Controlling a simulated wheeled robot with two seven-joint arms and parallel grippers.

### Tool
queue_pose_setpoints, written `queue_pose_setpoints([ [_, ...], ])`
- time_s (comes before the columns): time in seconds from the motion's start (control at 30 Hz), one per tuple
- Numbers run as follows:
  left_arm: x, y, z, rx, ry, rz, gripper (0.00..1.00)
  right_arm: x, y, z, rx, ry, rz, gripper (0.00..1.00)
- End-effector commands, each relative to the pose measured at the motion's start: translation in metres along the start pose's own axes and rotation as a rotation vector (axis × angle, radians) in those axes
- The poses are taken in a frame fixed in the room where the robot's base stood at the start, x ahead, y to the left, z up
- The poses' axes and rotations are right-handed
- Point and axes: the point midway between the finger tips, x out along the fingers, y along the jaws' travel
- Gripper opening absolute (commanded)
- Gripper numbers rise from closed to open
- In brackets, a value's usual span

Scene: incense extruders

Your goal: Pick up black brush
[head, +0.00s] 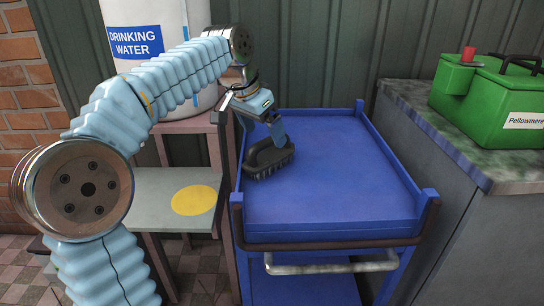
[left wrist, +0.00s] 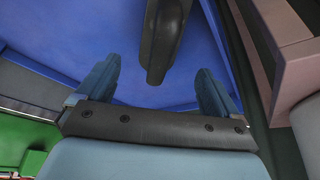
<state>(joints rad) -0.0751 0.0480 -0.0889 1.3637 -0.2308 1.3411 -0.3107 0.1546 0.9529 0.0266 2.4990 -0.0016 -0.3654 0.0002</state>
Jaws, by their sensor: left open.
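The black brush (head: 268,158) stands on the blue cart top (head: 335,180), near its left edge. It has a looped handle on top and bristles below. My left gripper (head: 277,128) is just above the brush handle, its fingers pointing down. In the left wrist view the left gripper (left wrist: 157,88) is open, with a finger on each side and an empty gap. The dark brush handle (left wrist: 160,40) shows beyond and between the fingertips there. I cannot tell whether any finger touches it. My right gripper is not in view.
A green container (head: 485,105) with a red cap stands on the grey counter (head: 400,92) at right. A white drinking water tank (head: 150,60) stands on a shelf at left. A lower shelf bears a yellow disc (head: 194,200). The right part of the cart top is clear.

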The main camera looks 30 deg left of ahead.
Motion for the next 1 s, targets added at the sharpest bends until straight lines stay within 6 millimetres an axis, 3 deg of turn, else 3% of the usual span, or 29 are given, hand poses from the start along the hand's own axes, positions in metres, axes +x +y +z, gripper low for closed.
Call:
queue_pose_setpoints([
  [0.5,0.064,0.001,-0.007,-0.001,-0.002,0.000,0.94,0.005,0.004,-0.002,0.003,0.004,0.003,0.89],
  [0.77,0.068,0.001,-0.008,-0.001,0.000,0.000,0.94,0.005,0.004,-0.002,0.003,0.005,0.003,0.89],
  [0.8,0.068,0.001,-0.008,-0.001,0.000,0.000,0.93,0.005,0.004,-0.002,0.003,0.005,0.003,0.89],
  [1.0,0.068,0.001,-0.008,0.000,0.000,0.000,0.62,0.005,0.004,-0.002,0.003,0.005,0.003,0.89],
])
